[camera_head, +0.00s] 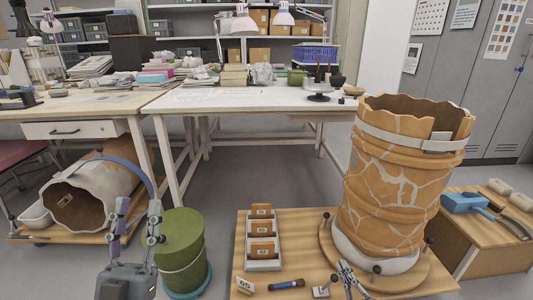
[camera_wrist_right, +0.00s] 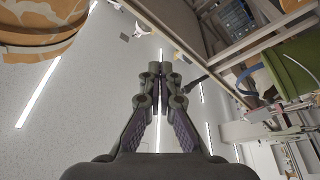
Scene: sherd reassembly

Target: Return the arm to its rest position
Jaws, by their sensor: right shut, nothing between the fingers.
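My left gripper (camera_head: 134,212) is at the lower left of the head view, pointing up, with its fingers apart and nothing between them. My right gripper (camera_head: 347,268) shows at the bottom edge of the head view, in front of the vessel's base. In the right wrist view its fingertips (camera_wrist_right: 157,70) meet with nothing between them. The large orange vessel (camera_head: 392,190), with pale joint lines and a strap around its upper part, stands upright on a round wooden turntable (camera_head: 415,285). Part of the vessel also shows at the upper left of the right wrist view (camera_wrist_right: 40,22).
A wooden work top (camera_head: 246,236) holds a grey rack of labelled sherds (camera_head: 263,249), a number tag (camera_head: 244,286) and a blue-handled tool (camera_head: 287,285). A blue tool (camera_head: 464,203) lies right.

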